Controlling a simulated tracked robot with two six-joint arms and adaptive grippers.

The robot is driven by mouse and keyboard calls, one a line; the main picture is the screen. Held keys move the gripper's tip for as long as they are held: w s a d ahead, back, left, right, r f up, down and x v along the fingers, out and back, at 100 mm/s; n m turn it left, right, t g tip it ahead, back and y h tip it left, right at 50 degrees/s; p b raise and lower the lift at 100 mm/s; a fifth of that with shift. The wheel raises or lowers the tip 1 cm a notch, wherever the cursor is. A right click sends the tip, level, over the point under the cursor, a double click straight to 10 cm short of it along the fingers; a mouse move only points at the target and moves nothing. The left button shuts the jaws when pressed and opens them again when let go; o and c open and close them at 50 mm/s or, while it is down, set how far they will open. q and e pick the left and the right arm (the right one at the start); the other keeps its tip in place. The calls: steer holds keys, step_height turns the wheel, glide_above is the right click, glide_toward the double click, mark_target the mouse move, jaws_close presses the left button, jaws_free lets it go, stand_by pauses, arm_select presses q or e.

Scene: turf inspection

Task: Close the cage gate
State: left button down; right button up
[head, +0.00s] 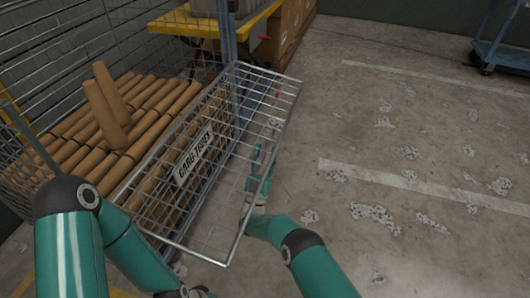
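The cage (105,35) is grey wire mesh and stands at the left, loaded with brown card tubes (150,110). Its gate (250,150) is a mesh panel that sticks outward from the cage's front side over the floor, so it stands open. A "CARD TUBES" sign (194,157) shows at the front of the load. My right gripper (262,165) is behind the gate's mesh, near its outer edge. The wires hide its fingers, and I cannot tell whether it touches the gate. My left arm crosses the lower left; its gripper is out of the picture.
Two tubes (108,95) stand up above the pile. A yellow-edged table (185,25) and cardboard boxes (288,25) are behind the cage. A blue cart (500,50) is at the far right. The concrete floor (400,130) with white lines is clear right of the gate.

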steer(key=shift+a, duration=0.1)
jaws_close()
